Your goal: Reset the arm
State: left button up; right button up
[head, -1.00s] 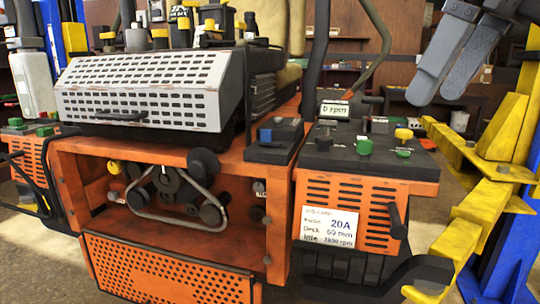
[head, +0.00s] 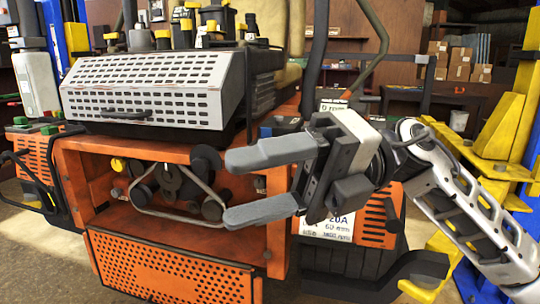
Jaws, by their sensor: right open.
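My right gripper (head: 245,185) reaches in from the right in the head view. Its two grey fingers point left and stand apart with nothing between them. It hangs in front of the orange mower (head: 75,190), before the right part of the open bay with the belt and pulleys (head: 170,185). I cannot tell how far it is from the mower. My left gripper is not in view.
A perforated grey cover (head: 150,88) tops the mower. A perforated orange panel (head: 165,270) is at its lower front. Yellow and blue lift posts (head: 505,120) stand at the right, close behind my right arm. Shelves with cardboard boxes (head: 460,65) are at the back.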

jog(key=w+d+f+m+t, duration=0.2)
jog(key=w+f+m+t, duration=0.25)
jog(key=m+t, duration=0.55)
jog(key=w+d+f+m+t+h, duration=0.1)
jog(key=w+d+f+m+t, duration=0.2)
jog(key=f+m+t, duration=0.65)
jog(key=w+d+f+m+t, duration=0.25)
jog(key=m+t, duration=0.45)
jog(key=m, duration=0.6)
jog(key=s+d+f+m+g+h, duration=0.15)
jog(key=f+m+h, duration=0.3)
jog(key=f, duration=0.45)
jog(key=s+d+f+m+g+h, duration=0.1)
jog(key=s+d+f+m+h, duration=0.15)
jog(key=f+m+h, duration=0.4)
jog(key=s+d+f+g, duration=0.3)
jog(key=s+f+g, duration=0.2)
jog(key=s+f, duration=0.5)
notch_tip(320, 180, down, 3)
jog(key=shift+d+g+h, duration=0.2)
jog(key=shift+g+h, duration=0.1)
